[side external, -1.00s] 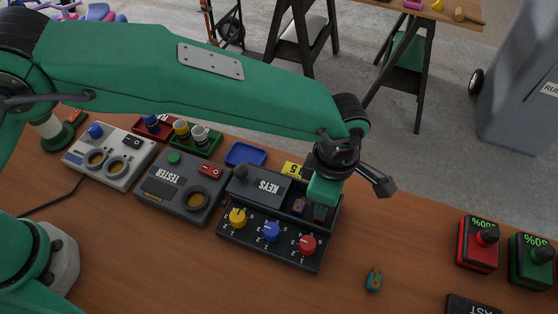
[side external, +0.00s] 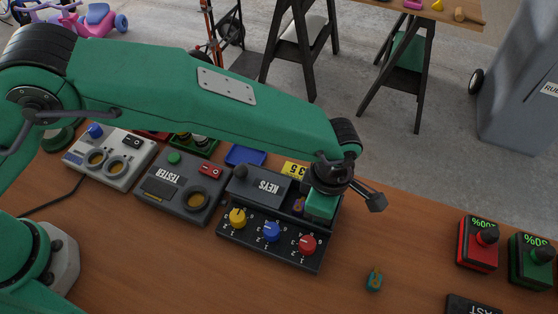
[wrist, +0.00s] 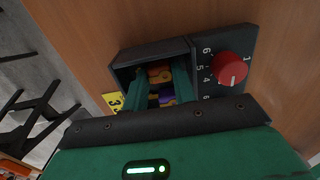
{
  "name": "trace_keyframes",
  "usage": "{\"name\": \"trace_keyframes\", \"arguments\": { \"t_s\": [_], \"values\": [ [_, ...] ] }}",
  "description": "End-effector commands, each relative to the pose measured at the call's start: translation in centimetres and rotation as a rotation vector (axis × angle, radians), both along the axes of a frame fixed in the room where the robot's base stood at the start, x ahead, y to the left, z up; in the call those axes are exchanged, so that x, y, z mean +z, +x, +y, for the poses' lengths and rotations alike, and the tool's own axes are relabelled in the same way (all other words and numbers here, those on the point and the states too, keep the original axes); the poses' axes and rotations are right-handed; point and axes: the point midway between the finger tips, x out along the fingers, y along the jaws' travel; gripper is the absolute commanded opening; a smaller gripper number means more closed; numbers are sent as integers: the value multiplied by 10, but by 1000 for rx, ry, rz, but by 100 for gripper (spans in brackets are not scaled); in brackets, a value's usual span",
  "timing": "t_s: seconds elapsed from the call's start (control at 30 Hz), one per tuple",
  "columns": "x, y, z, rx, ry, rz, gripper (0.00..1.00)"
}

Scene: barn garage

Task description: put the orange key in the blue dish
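The orange key (wrist: 160,74) is in the open compartment of the dark KEYS box (side external: 262,184), close to a purple piece (wrist: 166,97). My gripper (wrist: 162,86) points down into this compartment. Its two teal fingers stand apart in the wrist view, with the orange and purple pieces seen between them. I cannot tell whether either finger touches the orange key. In the side view my gripper hides most of the compartment. The blue dish (side external: 245,155) lies behind the box, partly hidden by my arm.
The KEYS box has yellow, blue and red (side external: 308,244) knobs in front. A grey TESTER box (side external: 180,184) stands to its left. A small teal key (side external: 374,280) lies on the wooden table. Red (side external: 478,243) and green (side external: 532,261) boxes stand at right.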

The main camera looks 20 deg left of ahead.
Motion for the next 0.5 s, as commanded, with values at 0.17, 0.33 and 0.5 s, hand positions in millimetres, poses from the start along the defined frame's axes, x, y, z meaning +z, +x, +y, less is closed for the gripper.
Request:
{"name": "trace_keyframes", "arguments": {
  "t_s": [0.17, 0.33, 0.5],
  "values": [
    [0, 0, 0, 0, 0, 0, 0],
    [3, 0, 0, 0, -1, -1, 0],
    [10, 0, -1, 0, -2, -1, 0]
  ]
}}
